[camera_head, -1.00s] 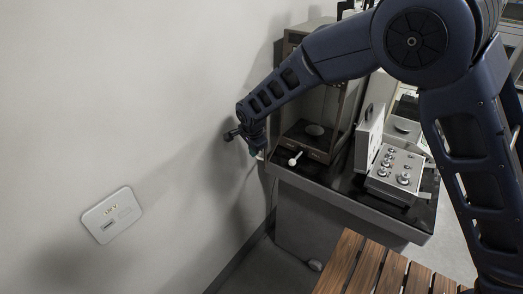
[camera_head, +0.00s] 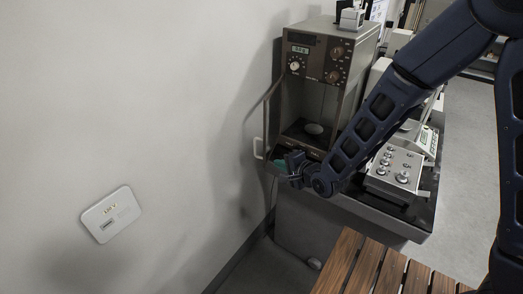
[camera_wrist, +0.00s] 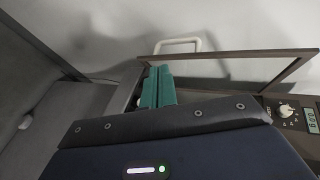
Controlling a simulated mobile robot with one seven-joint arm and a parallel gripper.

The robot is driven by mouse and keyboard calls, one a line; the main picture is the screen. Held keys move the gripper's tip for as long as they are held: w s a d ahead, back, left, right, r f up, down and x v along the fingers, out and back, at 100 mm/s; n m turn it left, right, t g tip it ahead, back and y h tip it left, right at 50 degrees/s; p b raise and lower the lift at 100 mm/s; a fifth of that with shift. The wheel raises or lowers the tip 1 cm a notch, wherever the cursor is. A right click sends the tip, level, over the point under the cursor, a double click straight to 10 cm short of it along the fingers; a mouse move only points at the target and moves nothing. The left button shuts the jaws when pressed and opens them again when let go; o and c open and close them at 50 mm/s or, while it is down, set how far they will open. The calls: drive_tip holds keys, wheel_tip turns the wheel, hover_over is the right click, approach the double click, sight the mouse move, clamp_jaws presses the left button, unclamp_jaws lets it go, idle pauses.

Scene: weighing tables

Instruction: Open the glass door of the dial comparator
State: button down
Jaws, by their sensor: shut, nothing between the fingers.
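The dial comparator (camera_head: 321,88) is a tall brown-grey case with a display and dials, standing against the wall. Its chamber front is uncovered, and a round pan shows inside. The glass door (camera_head: 266,112) stands swung out at the left, edge toward the wall, with a white handle (camera_head: 258,148). In the wrist view the door's glass pane (camera_wrist: 225,68), dark frame and white handle (camera_wrist: 177,43) lie beyond the fingers. My gripper (camera_head: 278,166) is shut and empty, in front of the case's lower left. Its teal fingertips (camera_wrist: 158,71) are close to the door frame; contact is unclear.
A box of metal weights (camera_head: 396,172) and a pale instrument (camera_head: 420,135) stand right of the comparator on the dark table. A slatted wooden bench (camera_head: 385,268) is in front. The wall with a switch plate (camera_head: 111,214) bounds the left.

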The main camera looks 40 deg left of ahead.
drive_tip(key=w+a+f+y, duration=0.1)
drive_tip(key=w+a, duration=0.3)
drive_tip(key=a, duration=0.6)
drive_tip(key=shift+a+t, duration=0.3)
drive_tip(key=shift+a, duration=0.05)
idle(0.4)
drive_tip(key=shift+s+a, duration=0.2)
drive_tip(key=shift+a, duration=0.9)
drive_tip(key=shift+s+a, duration=0.2)
drive_tip(key=shift+a, duration=0.9)
drive_tip(key=s+f+v, duration=0.1)
drive_tip(key=s+v, duration=0.1)
drive_tip(key=v, duration=1.1)
drive_tip(key=shift+s, duration=0.2)
drive_tip(key=shift+d, duration=0.15)
